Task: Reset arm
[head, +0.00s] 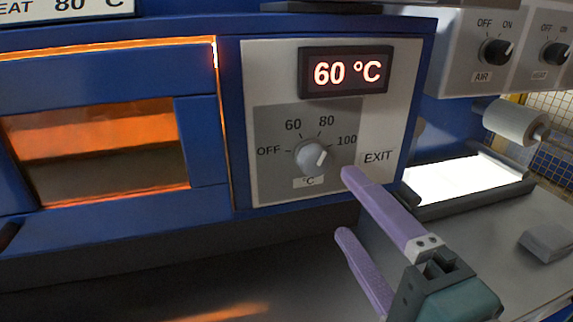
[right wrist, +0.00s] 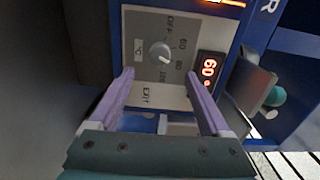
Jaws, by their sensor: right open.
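My right gripper (head: 346,204) has purple fingers, spread apart with nothing between them. It is below and to the right of the grey dial knob (head: 311,155) in the head view, apart from it. In the right wrist view the open fingers (right wrist: 158,78) point toward the control panel, with the knob (right wrist: 160,53) beyond the gap between the tips. The panel (head: 272,75) carries a red display (head: 346,73) reading 60 °C and an EXIT label. My left gripper is not in view.
A blue oven housing with a glowing orange window (head: 100,150) stands at the left. To the right are a bright white lit surface (head: 465,180), a pale roller (head: 515,121) and a box with AIR (head: 497,51) and HEAT (head: 556,53) knobs. A small grey block (head: 548,241) lies on the right surface.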

